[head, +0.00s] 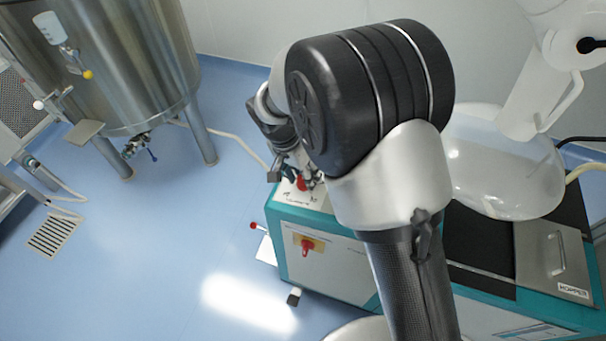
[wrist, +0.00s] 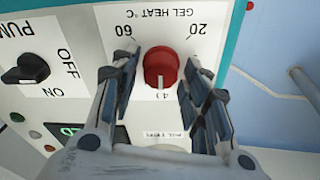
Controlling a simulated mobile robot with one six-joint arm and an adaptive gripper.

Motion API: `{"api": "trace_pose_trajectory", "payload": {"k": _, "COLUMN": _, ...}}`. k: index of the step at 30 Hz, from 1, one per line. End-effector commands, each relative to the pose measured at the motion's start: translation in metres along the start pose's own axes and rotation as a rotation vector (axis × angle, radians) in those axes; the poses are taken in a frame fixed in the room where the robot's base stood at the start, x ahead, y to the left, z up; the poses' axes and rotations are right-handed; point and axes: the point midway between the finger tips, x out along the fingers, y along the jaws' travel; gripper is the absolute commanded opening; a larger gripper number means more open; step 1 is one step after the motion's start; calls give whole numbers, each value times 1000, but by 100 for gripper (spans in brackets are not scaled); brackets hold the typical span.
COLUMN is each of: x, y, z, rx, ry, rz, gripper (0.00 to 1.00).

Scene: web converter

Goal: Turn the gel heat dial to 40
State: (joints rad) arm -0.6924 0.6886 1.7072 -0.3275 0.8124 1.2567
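The gel heat dial (wrist: 161,68) is a red round knob on a white panel, under the upside-down label GEL HEAT °C. In the wrist view, 60 is at its upper left and 20 at its upper right. A partly readable mark, apparently 40, is below it. A pale line on the dial's lower side points down towards that mark. My gripper (wrist: 160,62) is open, with one finger on each side of the dial and small gaps visible. In the head view the dial (head: 301,184) shows small beside my gripper (head: 287,175), which is partly hidden by my arm.
A black PUMP switch (wrist: 25,70) with ON and OFF labels is left of the dial. A green-lit display (wrist: 72,130) is partly hidden by a finger. A red-and-yellow switch (head: 306,246) is on the machine's front.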

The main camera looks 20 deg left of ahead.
Motion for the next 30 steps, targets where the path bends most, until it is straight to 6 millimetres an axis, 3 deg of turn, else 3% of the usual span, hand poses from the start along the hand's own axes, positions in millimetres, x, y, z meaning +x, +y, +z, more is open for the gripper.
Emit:
{"api": "trace_pose_trajectory", "payload": {"k": 14, "x": -5, "y": 0, "z": 0, "rx": -1, "ry": 1, "rz": -1, "gripper": 51}}
{"api": "trace_pose_trajectory", "payload": {"k": 30, "x": -104, "y": 0, "z": 0, "rx": -1, "ry": 1, "rz": -2, "gripper": 51}}
